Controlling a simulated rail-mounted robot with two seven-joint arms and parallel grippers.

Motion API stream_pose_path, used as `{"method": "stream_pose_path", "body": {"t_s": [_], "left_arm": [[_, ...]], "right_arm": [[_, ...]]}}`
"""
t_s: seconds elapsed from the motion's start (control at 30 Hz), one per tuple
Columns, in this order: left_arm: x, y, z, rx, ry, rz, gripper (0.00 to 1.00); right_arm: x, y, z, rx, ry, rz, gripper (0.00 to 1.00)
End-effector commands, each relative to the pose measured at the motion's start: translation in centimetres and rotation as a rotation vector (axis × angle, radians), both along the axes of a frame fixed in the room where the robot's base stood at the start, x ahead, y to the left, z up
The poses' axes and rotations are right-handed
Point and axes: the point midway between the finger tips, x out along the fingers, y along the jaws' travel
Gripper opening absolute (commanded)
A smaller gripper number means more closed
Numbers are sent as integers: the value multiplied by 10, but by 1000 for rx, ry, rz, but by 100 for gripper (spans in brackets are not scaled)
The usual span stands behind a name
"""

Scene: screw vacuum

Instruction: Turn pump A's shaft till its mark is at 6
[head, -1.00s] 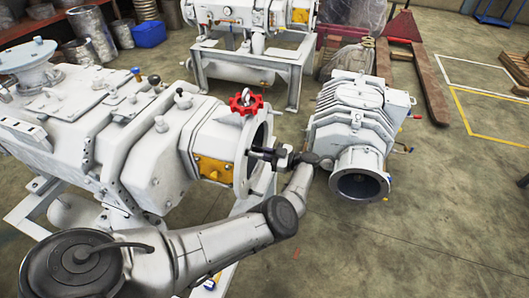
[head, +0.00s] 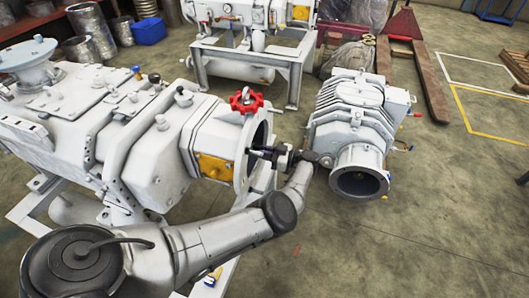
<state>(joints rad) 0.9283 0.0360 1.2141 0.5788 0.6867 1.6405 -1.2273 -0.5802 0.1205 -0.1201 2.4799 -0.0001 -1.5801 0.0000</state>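Pump A appears to be the large white pump (head: 165,140) at the left of the head view, with a round open end flange. Its dark shaft (head: 255,151) sticks out of that flange, small in view. My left gripper (head: 268,153) is at the shaft's outer end, its arm coming from below. The fingers are dark and small, so I cannot tell whether they are shut on the shaft. The shaft's mark and the numbers are not readable. My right gripper is out of view.
A red handwheel (head: 246,101) sits on top of the flange. A second white pump body (head: 352,125) stands on the floor close to the right of my gripper. Another white machine (head: 250,50) is behind. The floor at lower right is clear.

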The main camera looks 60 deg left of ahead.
Motion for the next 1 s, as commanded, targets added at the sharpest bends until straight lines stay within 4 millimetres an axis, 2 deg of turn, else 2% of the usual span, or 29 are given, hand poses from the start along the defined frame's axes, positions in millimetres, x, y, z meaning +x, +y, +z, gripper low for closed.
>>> {"method": "stream_pose_path", "body": {"t_s": [0.03,0.27,0.6,0.77,1.0], "left_arm": [[0,0,0,0,0,0,18],[0,0,0,1,-1,0,38],[4,-5,-1,0,-1,-1,38],[19,-22,-2,-2,-3,-4,38],[53,-63,-8,-1,-3,-5,38]], "right_arm": [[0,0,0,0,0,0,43],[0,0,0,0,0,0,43],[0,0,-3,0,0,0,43],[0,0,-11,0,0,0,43],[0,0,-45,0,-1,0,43]]}}
